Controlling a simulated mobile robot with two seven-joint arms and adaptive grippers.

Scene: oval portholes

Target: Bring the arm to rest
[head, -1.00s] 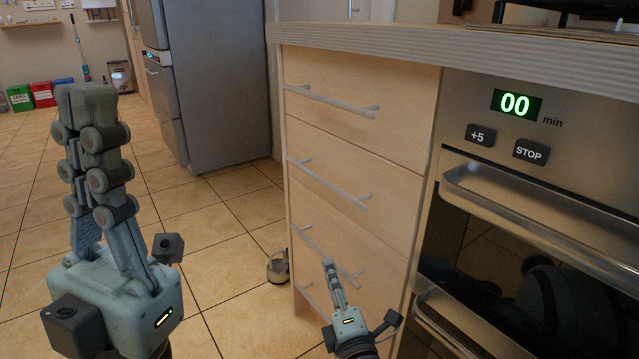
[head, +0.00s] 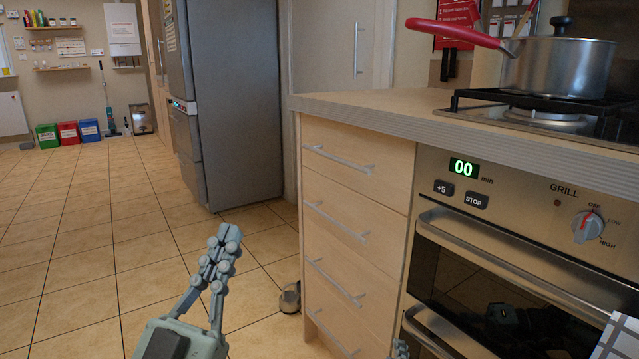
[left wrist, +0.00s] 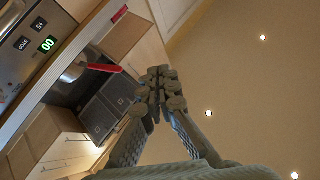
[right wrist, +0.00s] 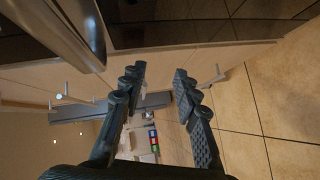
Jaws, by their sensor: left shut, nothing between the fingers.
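My left gripper (head: 228,232) points upward over the tiled floor, left of the drawer unit, and is shut and empty. In the left wrist view its fingertips (left wrist: 160,76) meet. My right gripper shows only as a small tip (head: 400,349) at the bottom edge of the head view, in front of the drawers and oven. In the right wrist view its fingers (right wrist: 159,74) stand apart with nothing between them. Most of both arms is out of view.
The drawer unit (head: 350,187) and oven (head: 500,262) stand on the right, with protruding handles. A red-handled pan (head: 560,66) is on the hob above. A grey fridge (head: 235,100) stands behind. A small metallic object (head: 290,298) is beside the drawers. The floor on the left is clear.

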